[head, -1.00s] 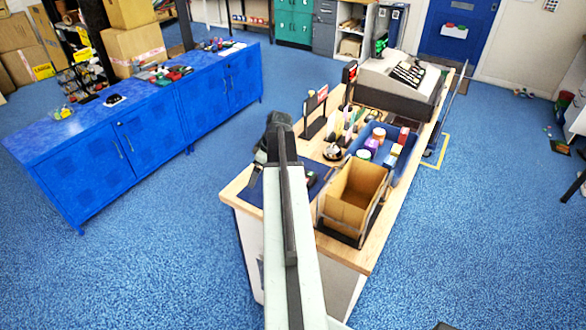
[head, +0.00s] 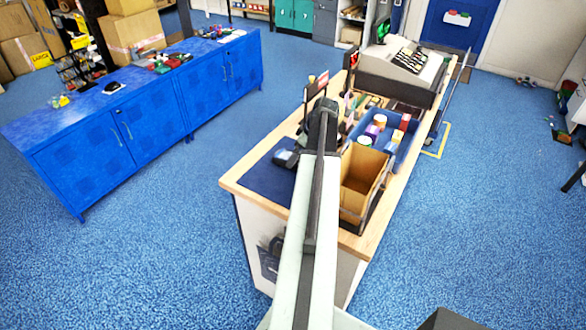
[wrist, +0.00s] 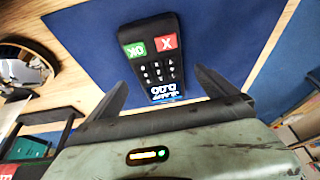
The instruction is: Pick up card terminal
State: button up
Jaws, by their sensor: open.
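The card terminal (wrist: 152,52) is a black handheld device with a green key, a red key, small dark keys and a lit display. In the wrist view it lies on a dark blue mat (wrist: 85,45), its display end toward my gripper (wrist: 161,80). My gripper is open, with one fingertip to each side of the terminal's display end and nothing held.
The wooden counter (head: 238,180) also carries an open cardboard box (head: 358,190), a blue tray (head: 405,150) of small goods, and a cash register (head: 400,70). A round shiny object (wrist: 25,62) is left in the wrist view. Blue cabinets (head: 150,115) stand left, with open floor between.

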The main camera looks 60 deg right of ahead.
jog(key=b+x, duration=0.2)
jog(key=x, duration=0.1)
jog(key=shift+s+f, duration=0.1)
jog(key=shift+f, duration=0.2)
jog(key=shift+r, duration=0.15)
jog(key=shift+c, duration=0.6)
jog(key=c, duration=1.8)
jog(key=shift+o, duration=0.2)
notch_tip(320, 180, up, 10)
jog(key=p, duration=1)
